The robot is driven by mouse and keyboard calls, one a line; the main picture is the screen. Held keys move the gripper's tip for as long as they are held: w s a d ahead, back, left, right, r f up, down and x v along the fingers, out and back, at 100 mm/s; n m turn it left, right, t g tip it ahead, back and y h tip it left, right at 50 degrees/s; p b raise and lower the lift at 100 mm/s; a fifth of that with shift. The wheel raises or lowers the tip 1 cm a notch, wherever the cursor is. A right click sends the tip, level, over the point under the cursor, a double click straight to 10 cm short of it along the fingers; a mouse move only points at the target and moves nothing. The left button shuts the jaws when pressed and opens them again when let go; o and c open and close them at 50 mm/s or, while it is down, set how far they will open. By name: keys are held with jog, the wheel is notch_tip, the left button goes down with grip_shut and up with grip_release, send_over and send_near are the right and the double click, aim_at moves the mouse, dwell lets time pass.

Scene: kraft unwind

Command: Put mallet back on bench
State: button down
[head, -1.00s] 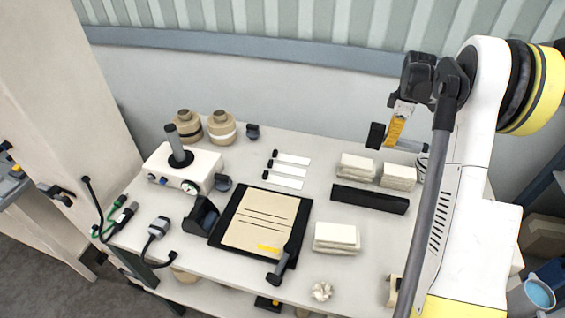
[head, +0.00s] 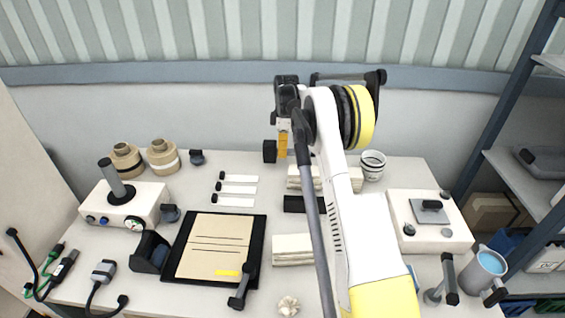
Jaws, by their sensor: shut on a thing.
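My gripper (head: 283,146) is above the back part of the bench, fingers pointing down, shut on what looks like the mallet. The mallet's black block-shaped head (head: 269,151) sticks out left of the fingers. Its handle is mostly hidden behind my fingers and arm. The mallet appears held clear of the pale bench (head: 330,166), but its exact height cannot be told.
A black board with brown paper (head: 215,245) lies left; a white device (head: 430,222) stands right. Bare bench shows left of the gripper.

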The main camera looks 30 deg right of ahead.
jog(key=shift+f+b, duration=0.65)
jog(key=shift+f, duration=1.3)
jog(key=shift+f, duration=0.15)
jog(key=c, duration=1.5)
grip_release()
jog(key=shift+o, duration=0.2)
